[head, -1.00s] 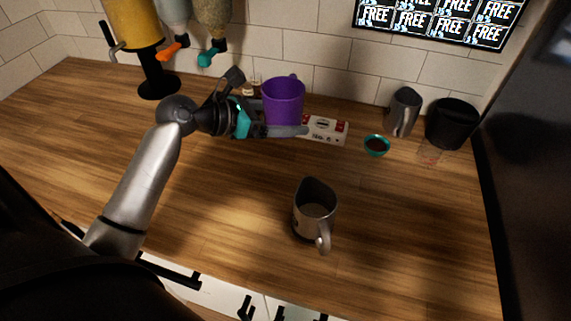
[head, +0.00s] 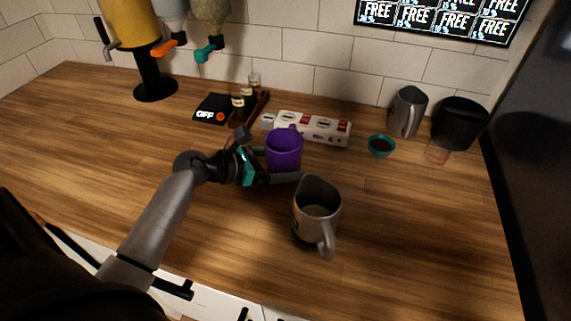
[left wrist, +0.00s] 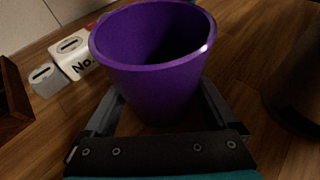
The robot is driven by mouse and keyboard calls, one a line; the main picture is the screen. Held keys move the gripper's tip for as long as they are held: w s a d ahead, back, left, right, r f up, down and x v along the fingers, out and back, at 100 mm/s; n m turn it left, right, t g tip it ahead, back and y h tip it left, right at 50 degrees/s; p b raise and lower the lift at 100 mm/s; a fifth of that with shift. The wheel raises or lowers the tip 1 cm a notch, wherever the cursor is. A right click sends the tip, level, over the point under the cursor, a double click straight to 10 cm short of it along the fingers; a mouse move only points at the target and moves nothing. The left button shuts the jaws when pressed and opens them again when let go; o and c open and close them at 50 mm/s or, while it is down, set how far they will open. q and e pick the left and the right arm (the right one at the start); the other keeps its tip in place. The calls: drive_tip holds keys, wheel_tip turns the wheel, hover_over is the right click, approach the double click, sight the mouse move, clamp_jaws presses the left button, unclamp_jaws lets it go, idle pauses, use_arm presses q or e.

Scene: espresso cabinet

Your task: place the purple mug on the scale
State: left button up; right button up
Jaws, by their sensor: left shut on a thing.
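The purple mug (head: 284,152) is near the middle of the head view, upright, behind and left of a metal pitcher. My left gripper (head: 272,178) is shut on it, with one finger on each side of its body, as the left wrist view (left wrist: 155,108) shows. The mug fills the middle of that view (left wrist: 155,75). I cannot tell whether its base touches the counter. The scale (head: 212,109) looks like a flat black square marked "OFF", at the back left, bare on top. It is left of and behind the mug. My right gripper is not in view.
The metal pitcher (head: 316,215) stands close by the gripper's fingertips. A power strip (head: 318,127) lies behind the mug. A wooden rack with small bottles (head: 252,100) is right of the scale. A teal bowl (head: 381,146) is farther right. The left counter is clear.

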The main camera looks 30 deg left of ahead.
use_arm(q)
drive_tip(key=o, duration=1.5)
drive_tip(key=shift+f, duration=0.1)
drive_tip(key=shift+o, duration=0.3)
